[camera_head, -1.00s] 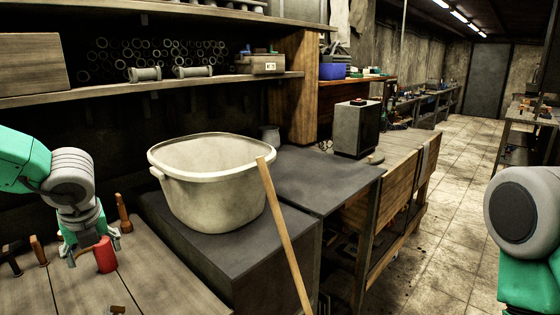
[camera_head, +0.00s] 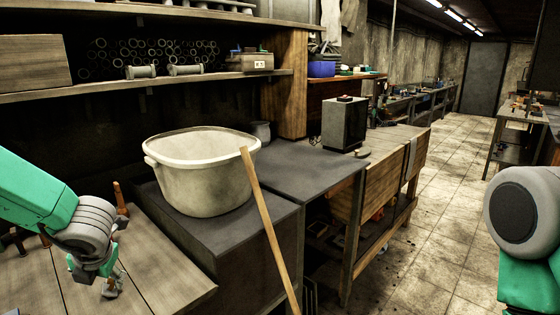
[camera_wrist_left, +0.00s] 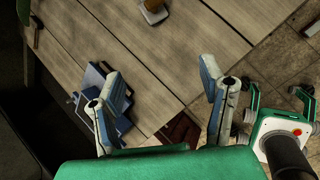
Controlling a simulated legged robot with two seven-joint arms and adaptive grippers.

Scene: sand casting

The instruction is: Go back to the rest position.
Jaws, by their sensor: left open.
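A large pale tub (camera_head: 205,180) stands on a dark block right of the bench, with a long wooden handle (camera_head: 265,225) leaning against it. A shelf (camera_head: 170,85) runs above. A grey box (camera_head: 344,123) stands farther back. The tiled floor (camera_head: 440,235) is clear along the aisle.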

